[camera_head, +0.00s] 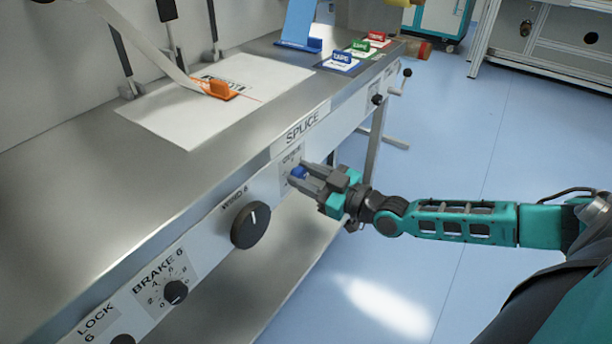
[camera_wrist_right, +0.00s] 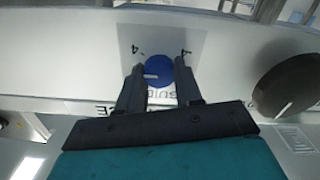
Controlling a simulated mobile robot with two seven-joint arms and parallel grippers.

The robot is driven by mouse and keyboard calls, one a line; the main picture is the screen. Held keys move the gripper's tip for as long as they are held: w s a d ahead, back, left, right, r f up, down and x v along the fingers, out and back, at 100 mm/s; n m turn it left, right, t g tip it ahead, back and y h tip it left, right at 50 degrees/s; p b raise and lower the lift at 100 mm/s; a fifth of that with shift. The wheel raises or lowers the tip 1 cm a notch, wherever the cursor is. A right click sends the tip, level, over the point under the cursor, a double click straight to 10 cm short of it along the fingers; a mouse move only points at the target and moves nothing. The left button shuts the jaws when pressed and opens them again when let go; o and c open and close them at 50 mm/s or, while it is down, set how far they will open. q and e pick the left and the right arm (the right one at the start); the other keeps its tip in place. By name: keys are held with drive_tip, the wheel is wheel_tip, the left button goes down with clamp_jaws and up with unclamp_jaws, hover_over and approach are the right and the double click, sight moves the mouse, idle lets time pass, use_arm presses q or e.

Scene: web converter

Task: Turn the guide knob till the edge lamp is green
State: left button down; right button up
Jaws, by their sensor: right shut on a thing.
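The guide knob (camera_head: 299,172) is small and blue, on the white front panel under the SPLICE label. In the right wrist view the guide knob (camera_wrist_right: 160,70) sits on a pale dial plate (camera_wrist_right: 190,42), with a white pointer mark aimed left in that picture. My right gripper (camera_head: 297,177) is shut on the knob, one finger on each side; its fingers also show in the right wrist view (camera_wrist_right: 160,90). The gripper covers part of the dial in the head view. I cannot make out the edge lamp in either view. My left gripper is not in view.
A large black knob (camera_head: 250,226) is nearby on the panel, with the BRAKE 6 knob (camera_head: 175,292) farther along. A white sheet with an orange clip (camera_head: 219,90) lies on the metal table. Coloured tape holders (camera_head: 342,58) stand at the back. Blue floor is open at right.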

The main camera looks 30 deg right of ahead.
drive_tip(key=c, duration=0.3)
drive_tip(key=shift+m+p, duration=0.45)
drive_tip(key=shift+m, duration=2.35)
drive_tip(key=o, duration=1)
drive_tip(key=shift+o, duration=0.2)
drive_tip(key=shift+d+p, duration=0.1)
drive_tip(key=shift+p, duration=0.2)
